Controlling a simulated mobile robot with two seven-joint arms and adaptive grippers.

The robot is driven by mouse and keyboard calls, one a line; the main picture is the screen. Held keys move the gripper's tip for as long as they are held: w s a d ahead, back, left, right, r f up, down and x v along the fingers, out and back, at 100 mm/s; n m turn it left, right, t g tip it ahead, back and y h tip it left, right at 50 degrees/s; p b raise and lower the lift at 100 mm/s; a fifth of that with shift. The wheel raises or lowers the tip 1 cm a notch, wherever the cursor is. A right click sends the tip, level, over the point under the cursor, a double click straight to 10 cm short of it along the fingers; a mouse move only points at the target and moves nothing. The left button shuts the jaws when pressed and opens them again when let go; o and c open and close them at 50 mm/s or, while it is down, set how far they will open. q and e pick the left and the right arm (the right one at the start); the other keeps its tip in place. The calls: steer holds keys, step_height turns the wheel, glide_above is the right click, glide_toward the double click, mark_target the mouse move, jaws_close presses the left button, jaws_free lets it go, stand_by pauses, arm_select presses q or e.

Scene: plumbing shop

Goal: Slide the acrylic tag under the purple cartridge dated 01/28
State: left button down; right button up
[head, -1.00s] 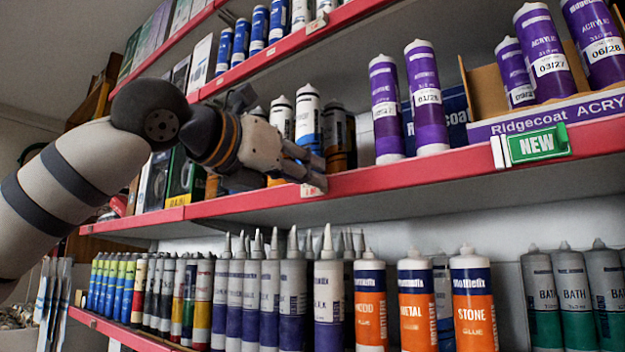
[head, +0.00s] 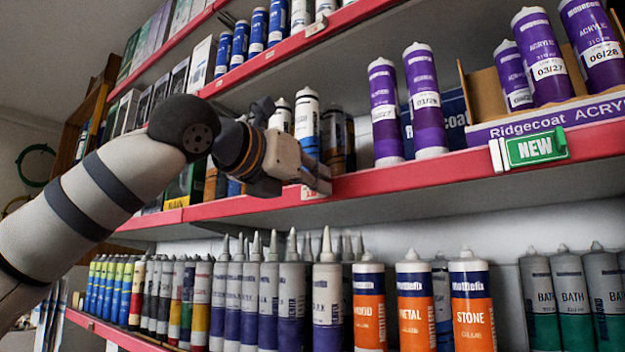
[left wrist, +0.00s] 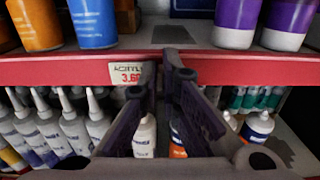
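The purple cartridge dated 01/28 (head: 427,115) stands upright on the middle shelf in the head view, right of another purple cartridge (head: 385,135). Two purple cartridge bases show at the upper right of the left wrist view, their dates out of frame. The acrylic price tag (left wrist: 128,73), reading 3.60, is on the red shelf edge, left of the cartridges; it also shows partly in the head view (head: 312,192). My left gripper (left wrist: 161,72) is at the shelf edge beside the tag, its fingers narrowly apart. The left finger overlaps the tag's right edge; contact is unclear. My right gripper is not in view.
The red shelf edge (head: 410,178) runs clear from the tag to a green NEW sign (head: 538,147). A Ridgecoat box (head: 500,130) with purple cartridges stands at right. Orange-labelled cartridges (head: 415,310) and nozzled tubes stand on the shelf below.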

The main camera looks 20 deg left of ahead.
mark_target(449, 161)
arm_select(q)
steer(key=s+d, duration=0.2)
steer(key=d, duration=0.4)
steer(key=s+d, duration=0.2)
steer(key=d, duration=0.4)
steer(key=s+d, duration=0.2)
steer(key=d, duration=0.3)
steer(key=shift+s+d, duration=0.25)
steer(key=shift+d, duration=0.15)
steer(key=c, duration=1.8)
jaws_free()
step_height(449, 161, up, 10)
